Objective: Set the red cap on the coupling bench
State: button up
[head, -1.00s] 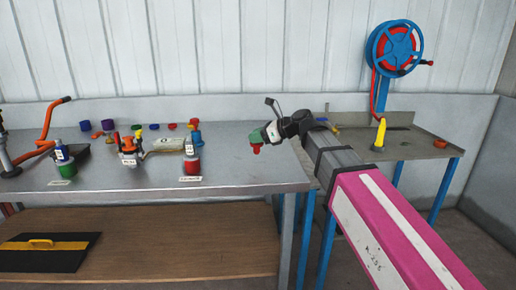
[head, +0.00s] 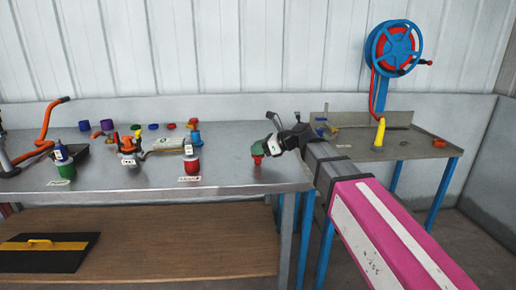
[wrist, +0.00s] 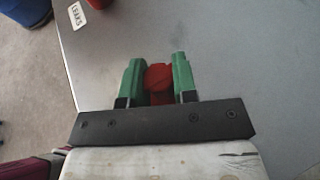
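My gripper (head: 258,152) has green fingers and is shut on the red cap (head: 257,160). It is over the right end of the long metal bench (head: 225,180). In the wrist view the red cap (wrist: 158,78) sits between the two fingers (wrist: 156,72), with its lower part partly hidden. I cannot tell whether the cap touches the bench top. A smaller grey bench (head: 400,145) with blue legs and a hose reel (head: 394,48) stands to the right; no label tells whether it is the coupling bench.
A red can (head: 192,166) and a green can (head: 66,170) stand near the long bench's front edge, with labels. Several small caps and fittings lie behind them.

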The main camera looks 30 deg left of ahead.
jog(key=o, duration=0.4)
jog(key=shift+c, duration=0.2)
jog(key=shift+r, duration=0.15)
jog(key=v, duration=1.2)
jog(key=shift+d, duration=0.1)
